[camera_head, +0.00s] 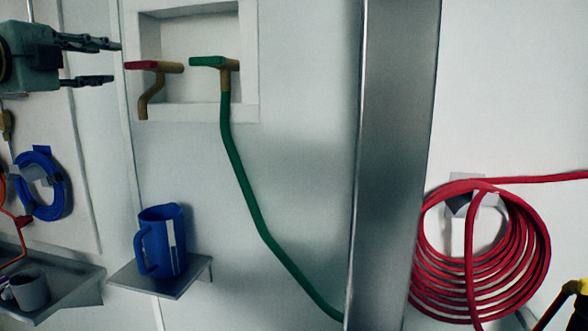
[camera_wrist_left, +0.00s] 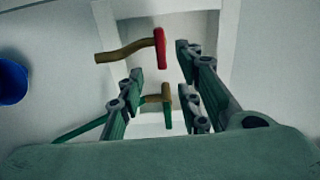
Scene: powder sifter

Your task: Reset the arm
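My left gripper (camera_head: 117,62) is at the upper left of the head view, with its two dark fingers spread apart and pointing right. Its fingertips are near the red-handled tap (camera_head: 142,67), which sits in a wall recess. In the left wrist view, the fingers of my left gripper (camera_wrist_left: 160,85) stand apart with nothing held between them. The red-handled tap (camera_wrist_left: 160,48) and the green-handled tap (camera_wrist_left: 167,105) show beyond the fingers in that view. I cannot tell the exact gap to the taps. My right gripper is in neither view.
The green-handled tap (camera_head: 212,62) has a green hose (camera_head: 240,190) running down right. A blue jug (camera_head: 162,242) stands on a small wall shelf (camera_head: 180,286). A metal post (camera_head: 395,160) is right of centre. A coiled red hose (camera_head: 535,250) hangs beyond it.

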